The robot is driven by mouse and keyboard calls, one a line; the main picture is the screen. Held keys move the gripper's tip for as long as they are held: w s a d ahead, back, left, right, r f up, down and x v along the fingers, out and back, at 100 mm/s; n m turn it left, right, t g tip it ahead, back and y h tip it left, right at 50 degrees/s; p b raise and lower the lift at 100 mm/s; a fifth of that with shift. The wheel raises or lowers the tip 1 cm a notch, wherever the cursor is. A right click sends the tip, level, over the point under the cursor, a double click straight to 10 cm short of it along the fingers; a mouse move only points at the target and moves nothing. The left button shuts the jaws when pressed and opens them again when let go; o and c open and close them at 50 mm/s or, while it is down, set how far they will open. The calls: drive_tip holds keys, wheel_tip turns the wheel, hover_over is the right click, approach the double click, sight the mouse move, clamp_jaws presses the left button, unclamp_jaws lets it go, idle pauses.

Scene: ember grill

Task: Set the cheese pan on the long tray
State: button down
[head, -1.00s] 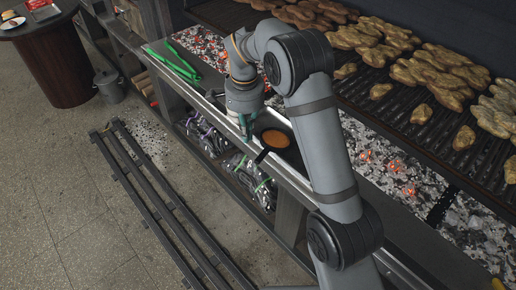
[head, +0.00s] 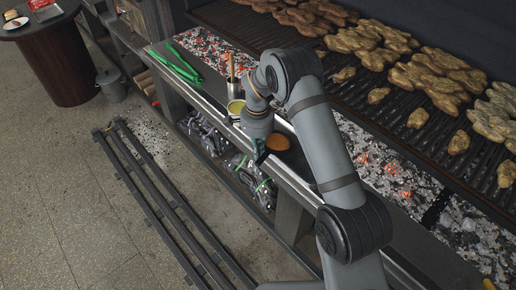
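The cheese pan, with its round orange top (head: 278,142), sits on the dark ledge along the front of the grill. My wrist and gripper partly cover it, and its handle is hidden. My gripper (head: 260,156) points down just left of and in front of the pan, at the ledge's front edge, where the handle showed earlier. Its fingers are small and dark here, so I cannot tell whether they are open or shut on the handle. I cannot make out the long tray as separate from the ledge (head: 208,92).
Hot coals (head: 365,155) and a grate with meat (head: 440,75) lie behind. Bundles (head: 250,178) fill the shelf below.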

drive_tip(key=shift+w, duration=0.1)
drive_tip(key=shift+w+d+b, duration=0.5)
drive_tip(key=shift+w+d, duration=0.5)
drive_tip(key=shift+d, duration=0.15)
drive_tip(key=shift+s+a, duration=0.1)
drive_tip(key=shift+a, duration=0.05)
